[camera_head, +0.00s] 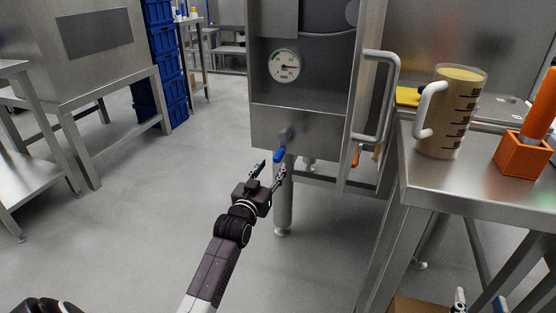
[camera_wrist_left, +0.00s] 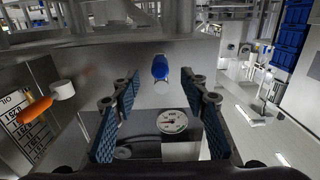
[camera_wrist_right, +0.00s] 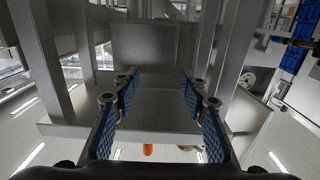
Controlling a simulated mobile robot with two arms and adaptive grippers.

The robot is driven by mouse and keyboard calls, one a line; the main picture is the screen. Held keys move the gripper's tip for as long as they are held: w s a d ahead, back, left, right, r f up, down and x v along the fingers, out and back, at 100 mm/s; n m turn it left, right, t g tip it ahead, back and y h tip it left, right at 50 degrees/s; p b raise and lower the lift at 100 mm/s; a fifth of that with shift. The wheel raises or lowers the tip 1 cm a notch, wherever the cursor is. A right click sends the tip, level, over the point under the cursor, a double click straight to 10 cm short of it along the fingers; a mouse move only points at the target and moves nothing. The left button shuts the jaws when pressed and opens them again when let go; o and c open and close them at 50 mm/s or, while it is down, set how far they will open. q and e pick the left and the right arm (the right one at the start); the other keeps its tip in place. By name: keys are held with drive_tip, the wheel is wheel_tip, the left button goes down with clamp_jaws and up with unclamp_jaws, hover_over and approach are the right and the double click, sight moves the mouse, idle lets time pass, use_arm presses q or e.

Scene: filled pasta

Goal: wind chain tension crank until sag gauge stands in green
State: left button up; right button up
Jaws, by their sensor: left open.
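The chain tension crank has a blue handle (camera_head: 279,154) on a grey hub low on the front of the steel machine. In the left wrist view the handle (camera_wrist_left: 160,68) shows ahead between the spread fingers, with the gauge (camera_wrist_left: 172,121) beyond. My right gripper (camera_wrist_right: 158,90) is open and empty; its fingertips show at the head view's bottom right.
A steel table (camera_head: 475,193) at right holds a measuring jug (camera_head: 453,112) of brownish liquid and an orange block (camera_head: 523,153). The machine's vertical door handle (camera_head: 392,95) sticks out right of the gauge. Blue crates (camera_head: 165,60) stand back left.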

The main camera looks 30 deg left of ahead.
sight(276, 161)
use_arm(q)
drive_tip(key=shift+b+x, duration=0.6)
drive_tip(key=shift+x, duration=0.15)
drive_tip(key=b+x, duration=0.1)
drive_tip(key=x, duration=0.3)
drive_tip(key=shift+w, duration=0.15)
drive_tip(key=shift+w+a, duration=0.15)
drive_tip(key=shift+w, duration=0.3)
use_arm(e)
drive_tip(key=s+r+t+y, duration=0.1)
drive_tip(key=s+r+t, duration=0.1)
drive_tip(key=r, duration=0.5)
drive_tip(key=s+r+t+y, duration=0.1)
drive_tip(key=s+r+t, duration=0.1)
drive_tip(key=r+t, duration=0.3)
drive_tip(key=shift+s+a+r+y, duration=0.25)
drive_tip(key=shift+r+y, duration=0.05)
drive_tip(key=shift+r, duration=0.6)
use_arm(q)
drive_tip(key=c, duration=1.1)
